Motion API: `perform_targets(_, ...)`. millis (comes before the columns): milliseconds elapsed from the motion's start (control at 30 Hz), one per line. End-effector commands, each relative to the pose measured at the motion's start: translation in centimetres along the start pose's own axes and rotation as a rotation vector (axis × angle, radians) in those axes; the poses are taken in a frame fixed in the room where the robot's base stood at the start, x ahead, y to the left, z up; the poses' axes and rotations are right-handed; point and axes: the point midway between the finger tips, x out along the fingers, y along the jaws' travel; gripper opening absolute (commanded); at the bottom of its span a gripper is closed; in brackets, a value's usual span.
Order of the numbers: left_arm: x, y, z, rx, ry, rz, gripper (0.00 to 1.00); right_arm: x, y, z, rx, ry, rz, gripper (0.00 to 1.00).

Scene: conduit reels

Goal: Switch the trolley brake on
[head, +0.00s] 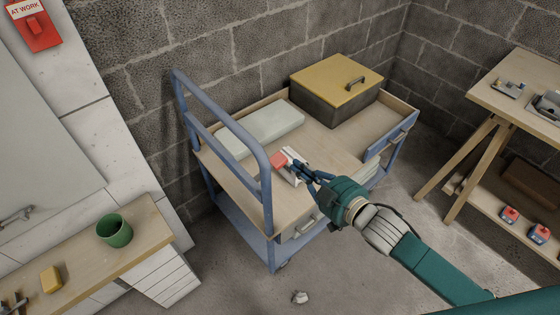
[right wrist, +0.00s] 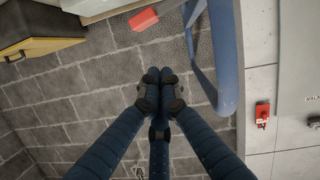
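The trolley (head: 262,163) has blue rails and a wooden top and stands against the block wall. A red lever-like part (head: 279,161) with a pale mount (head: 292,172) sits at the trolley's near side, by the push handle; I take it for the brake. My right gripper (head: 306,172) is beside it, its tips very close to the pale mount; I cannot tell whether they touch. In the right wrist view the fingers (right wrist: 160,82) are together with nothing seen between them, and the red part (right wrist: 144,19) shows beyond them. My left gripper is not in view.
The blue push handle (head: 222,143) rises left of the brake. A grey slab (head: 262,126) and a yellow-lidded box (head: 335,82) rest on the trolley. A bench with a green cup (head: 114,231) is at left, a wooden workbench (head: 500,90) at right. A small object (head: 299,297) lies on the floor.

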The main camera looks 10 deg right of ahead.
Motion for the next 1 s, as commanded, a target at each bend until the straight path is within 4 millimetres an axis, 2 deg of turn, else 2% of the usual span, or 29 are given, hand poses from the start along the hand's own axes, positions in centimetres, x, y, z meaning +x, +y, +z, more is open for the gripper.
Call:
perform_targets(167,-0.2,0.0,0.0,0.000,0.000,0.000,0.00,1.3,-0.1,-0.9,-0.003,0.014,-0.004,0.00)
perform_targets(600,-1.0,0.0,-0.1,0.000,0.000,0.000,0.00,10.3,-0.1,-1.1,-0.003,0.014,-0.004,0.00)
perform_targets(700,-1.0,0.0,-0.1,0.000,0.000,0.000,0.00,10.4,-0.2,1.2,-0.003,0.007,-0.004,0.00)
perform_targets(867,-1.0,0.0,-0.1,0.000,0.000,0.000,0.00,10.8,-0.1,2.6,-0.004,0.010,-0.004,0.00)
perform_targets(1000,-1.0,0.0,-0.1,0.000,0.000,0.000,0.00,10.9,-0.2,3.0,-0.004,0.012,-0.004,0.00)
